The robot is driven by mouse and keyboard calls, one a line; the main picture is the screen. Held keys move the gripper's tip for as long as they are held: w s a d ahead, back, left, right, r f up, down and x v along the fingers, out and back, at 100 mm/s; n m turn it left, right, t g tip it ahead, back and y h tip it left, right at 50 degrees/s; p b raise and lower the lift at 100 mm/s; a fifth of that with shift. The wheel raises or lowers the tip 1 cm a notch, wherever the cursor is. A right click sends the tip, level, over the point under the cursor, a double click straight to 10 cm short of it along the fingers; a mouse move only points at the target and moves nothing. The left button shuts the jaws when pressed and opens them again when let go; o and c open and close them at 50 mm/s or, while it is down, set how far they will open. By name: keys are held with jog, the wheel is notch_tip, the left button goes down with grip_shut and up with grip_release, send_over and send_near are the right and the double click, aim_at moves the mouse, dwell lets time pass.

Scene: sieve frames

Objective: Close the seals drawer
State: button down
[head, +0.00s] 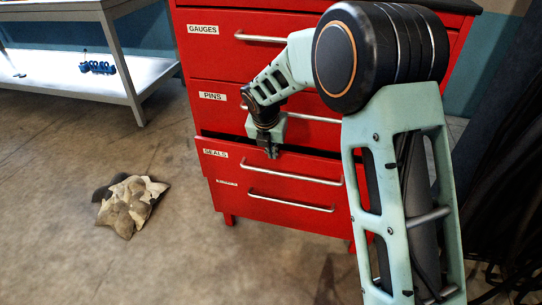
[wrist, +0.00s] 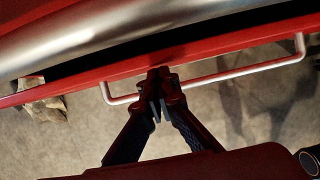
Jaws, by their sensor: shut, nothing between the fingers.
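The seals drawer (head: 312,166) is the red drawer with the SEALS label in the head view. It stands out a little from the cabinet, with a dark gap above its front. Its pale bar handle (head: 290,174) also shows in the wrist view (wrist: 240,72). My gripper (head: 271,153) is shut and empty at the top of the drawer front, above the left part of the handle. In the wrist view my gripper's fingertips (wrist: 160,76) are together against or very near the red front edge (wrist: 215,48); contact is not certain.
The pins drawer (head: 212,110) and gauges drawer (head: 215,48) above look shut. Another drawer with a handle (head: 290,203) lies below. A crumpled cloth-like heap (head: 130,205) lies on the floor at left. A bench (head: 75,75) stands behind; the floor between is clear.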

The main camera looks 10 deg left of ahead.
jog(key=shift+r, duration=0.1)
jog(key=w+p, duration=0.2)
jog(key=p, duration=0.1)
jog(key=shift+w+d, duration=0.1)
jog(key=shift+w, duration=0.2)
jog(key=shift+s, duration=0.15)
dwell(0.3)
